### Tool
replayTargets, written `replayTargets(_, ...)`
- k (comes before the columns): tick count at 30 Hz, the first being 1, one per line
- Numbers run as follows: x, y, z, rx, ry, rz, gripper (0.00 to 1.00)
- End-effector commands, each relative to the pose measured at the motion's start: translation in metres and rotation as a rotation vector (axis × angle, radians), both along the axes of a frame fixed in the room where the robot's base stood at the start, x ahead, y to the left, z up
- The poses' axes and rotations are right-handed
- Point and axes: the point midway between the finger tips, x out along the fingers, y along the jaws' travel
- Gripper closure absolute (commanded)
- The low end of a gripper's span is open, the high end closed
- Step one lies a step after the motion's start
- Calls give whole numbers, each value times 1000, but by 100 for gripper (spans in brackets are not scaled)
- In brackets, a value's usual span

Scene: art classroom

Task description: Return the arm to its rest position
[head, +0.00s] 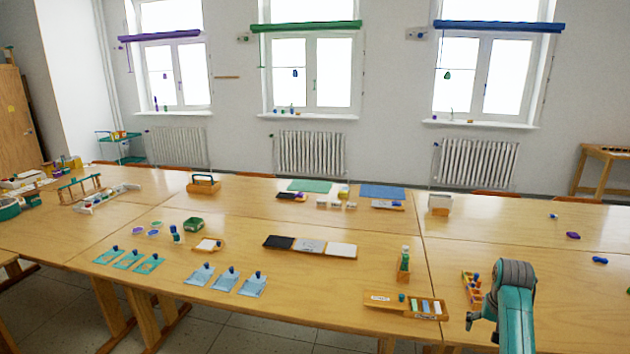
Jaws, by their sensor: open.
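My teal arm (515,315) with its grey joint rises at the lower right of the head view, in front of the right part of the long wooden table. Its near end runs out of the bottom of the picture.
An orange rack (472,290) stands just left of my arm. A wooden tray (380,303) with coloured blocks and a green bottle (405,258) are further left. A purple item (573,236) and a blue item (600,260) lie at the right. The table (560,285) right of my arm is mostly clear.

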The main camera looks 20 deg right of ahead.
Motion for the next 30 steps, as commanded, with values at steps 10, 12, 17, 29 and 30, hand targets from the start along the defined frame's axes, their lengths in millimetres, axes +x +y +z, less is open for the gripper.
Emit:
replayTargets(10,-3,72,-94,-72,-87,95,6)
replayTargets(12,-7,92,-116,-93,-115,121,6)
replayTargets(17,-21,140,-157,-139,-181,180,6)
replayTargets(29,-91,255,-218,-239,-351,322,6)
replayTargets(30,-99,266,-220,-248,-370,335,6)
